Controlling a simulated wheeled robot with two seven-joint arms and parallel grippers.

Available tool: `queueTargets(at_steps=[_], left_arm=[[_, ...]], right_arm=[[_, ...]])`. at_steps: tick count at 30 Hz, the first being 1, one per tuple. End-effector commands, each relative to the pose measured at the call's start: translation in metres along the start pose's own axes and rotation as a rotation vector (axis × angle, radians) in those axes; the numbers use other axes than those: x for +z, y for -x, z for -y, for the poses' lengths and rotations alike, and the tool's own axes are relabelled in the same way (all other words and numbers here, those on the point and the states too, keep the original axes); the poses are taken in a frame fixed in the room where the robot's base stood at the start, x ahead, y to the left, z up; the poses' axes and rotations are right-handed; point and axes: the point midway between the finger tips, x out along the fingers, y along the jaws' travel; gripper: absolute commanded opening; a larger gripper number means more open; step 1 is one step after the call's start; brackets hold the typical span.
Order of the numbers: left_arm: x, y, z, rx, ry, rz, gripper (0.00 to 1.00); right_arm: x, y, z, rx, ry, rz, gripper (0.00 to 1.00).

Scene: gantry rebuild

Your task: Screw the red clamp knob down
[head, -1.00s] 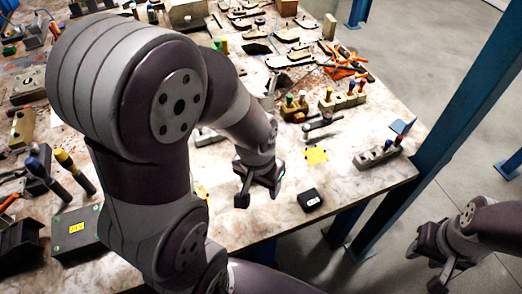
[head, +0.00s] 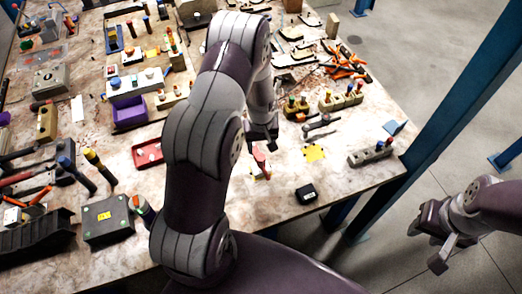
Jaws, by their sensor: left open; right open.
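A small red piece (head: 260,158), which looks like the red clamp knob, stands on the table just below and in front of my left gripper. My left gripper (head: 262,143) is open and points down at the far side of that piece. I cannot tell whether they touch. What the knob sits on is too small to make out, and my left arm covers the table to its left. My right gripper (head: 428,246) is open and empty, off the table's right edge above the floor.
A yellow square (head: 314,153) and a black box (head: 306,193) lie right of the knob. A grey block with pegs (head: 370,153) stands near the right edge of the table (head: 345,192). A blue post (head: 460,90) rises between the table and my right arm.

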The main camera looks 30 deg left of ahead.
Motion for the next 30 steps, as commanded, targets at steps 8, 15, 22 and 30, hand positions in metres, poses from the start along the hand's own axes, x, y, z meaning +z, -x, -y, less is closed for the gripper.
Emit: queueTargets(at_steps=[8, 15, 22, 30], left_arm=[[0.0, -0.051, 0.0, 0.0, -0.002, 0.0, 0.6], [-0.001, -0.061, 0.0, 0.001, -0.003, -0.002, 0.6], [0.0, -0.061, 0.0, 0.001, -0.003, -0.002, 0.34], [-0.001, -0.066, 0.0, 0.002, -0.098, -0.004, 0.13]], right_arm=[[-0.003, 0.021, 0.0, 0.0, 0.0, 0.0, 0.4], [-0.003, 0.022, 0.0, 0.0, 0.0, 0.0, 0.4], [-0.003, 0.022, 0.0, 0.0, 0.0, 0.0, 0.4], [-0.001, 0.008, 0.0, 0.0, 0.0, 0.0, 0.4]])
